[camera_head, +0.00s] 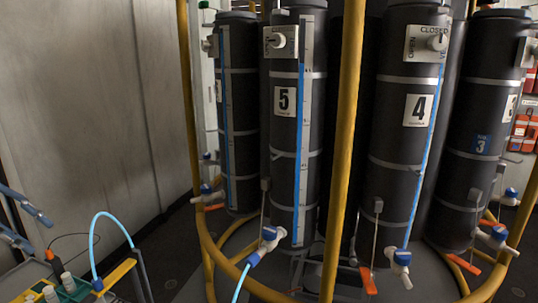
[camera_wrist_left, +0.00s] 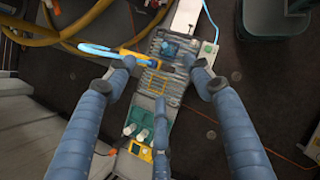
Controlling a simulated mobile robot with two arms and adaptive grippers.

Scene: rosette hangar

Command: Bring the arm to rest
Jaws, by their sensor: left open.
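My left gripper (camera_head: 38,234) shows at the left edge of the head view, with blue-grey fingers pointing right; the rest of the arm is cut off. In the left wrist view the left gripper (camera_wrist_left: 160,80) has its fingers spread wide with nothing between them. It hangs above a narrow grey work surface (camera_wrist_left: 152,82) that carries small bottles and a teal holder (camera_wrist_left: 130,128). The fingers cover parts of that surface. My right gripper is in neither view.
Tall black bottles numbered 5 (camera_head: 285,150) and 4 (camera_head: 405,150) stand inside a yellow frame (camera_head: 343,150). A light blue tube (camera_head: 95,240) arches near the left gripper. A dark bin (camera_wrist_left: 275,22) stands on the floor. A grey wall (camera_head: 90,110) fills the left.

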